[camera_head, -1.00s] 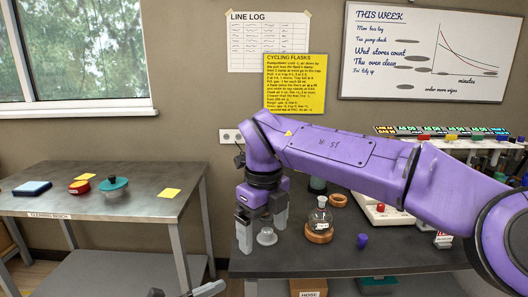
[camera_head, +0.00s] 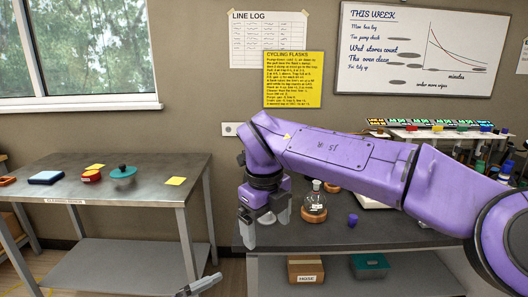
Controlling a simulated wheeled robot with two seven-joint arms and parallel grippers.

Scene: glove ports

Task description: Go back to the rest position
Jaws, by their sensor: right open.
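My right gripper (camera_head: 264,222) hangs from the purple arm, fingers down and apart, at the left end of the dark bench (camera_head: 350,239). A small clear glass piece (camera_head: 267,217) seems to show between the fingers, but I cannot tell whether it stands on the bench behind them. A stoppered glass flask (camera_head: 314,203) stands upright on a wooden ring, right of the gripper and apart from it. Only a grey tip of my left gripper (camera_head: 203,285) shows at the bottom edge; its jaws cannot be made out.
A steel cleaning bench (camera_head: 110,195) at left holds a blue pad (camera_head: 46,177), a red item (camera_head: 91,175) and a teal lidded dish (camera_head: 123,177). A purple cap (camera_head: 352,220) lies right of the flask. A cardboard box (camera_head: 306,269) and teal bin (camera_head: 369,267) sit on the lower shelf.

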